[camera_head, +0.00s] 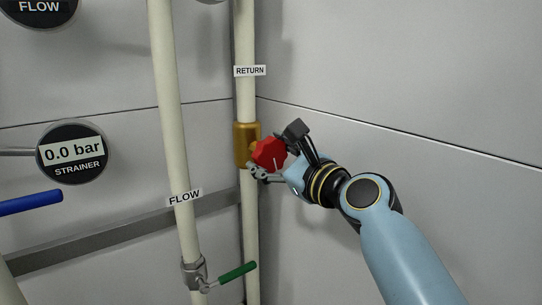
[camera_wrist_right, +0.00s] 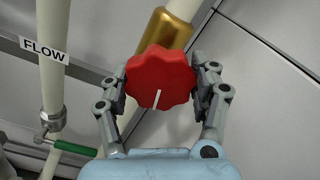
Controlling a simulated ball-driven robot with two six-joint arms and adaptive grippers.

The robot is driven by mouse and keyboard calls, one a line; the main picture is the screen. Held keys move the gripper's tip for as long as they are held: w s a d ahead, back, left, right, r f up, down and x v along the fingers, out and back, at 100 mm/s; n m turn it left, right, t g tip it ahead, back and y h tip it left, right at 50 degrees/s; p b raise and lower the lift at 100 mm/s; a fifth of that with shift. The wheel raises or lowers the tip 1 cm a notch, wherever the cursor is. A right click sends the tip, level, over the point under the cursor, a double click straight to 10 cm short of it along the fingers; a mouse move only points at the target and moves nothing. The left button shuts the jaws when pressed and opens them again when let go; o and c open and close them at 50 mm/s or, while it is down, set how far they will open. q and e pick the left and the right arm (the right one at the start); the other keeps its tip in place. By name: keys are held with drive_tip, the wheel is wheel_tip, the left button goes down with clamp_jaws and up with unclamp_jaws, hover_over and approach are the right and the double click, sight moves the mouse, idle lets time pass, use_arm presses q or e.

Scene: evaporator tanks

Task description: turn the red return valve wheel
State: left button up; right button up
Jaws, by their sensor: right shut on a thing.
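The red return valve wheel (camera_head: 269,153) sits on a brass valve body (camera_head: 241,145) on the pipe labelled RETURN (camera_head: 250,71). In the right wrist view the wheel (camera_wrist_right: 160,78) is lobed, with a white mark at its lower middle pointing down and slightly left. My right gripper (camera_head: 272,158) is shut on the wheel, with one finger on each side of its rim. In the right wrist view the brass body (camera_wrist_right: 167,30) shows behind the wheel. My left gripper is not in view.
A FLOW pipe (camera_head: 175,150) with a green lever (camera_head: 237,271) stands left of the return pipe. A strainer gauge (camera_head: 72,152) reads 0.0 bar, above a blue lever (camera_head: 28,204). Grey wall panels stand close behind and to the right.

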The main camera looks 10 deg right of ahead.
drive_tip(key=m, duration=0.6)
drive_tip(key=shift+f, duration=0.25)
drive_tip(key=m, duration=0.6)
drive_tip(key=shift+m, duration=0.3)
drive_tip(key=shift+f, duration=0.1)
drive_tip(key=o, duration=1.2)
drive_tip(key=shift+d+r, duration=0.1)
drive_tip(key=shift+r, duration=0.15)
drive_tip(key=shift+c, duration=0.2)
drive_tip(key=v, duration=1.2)
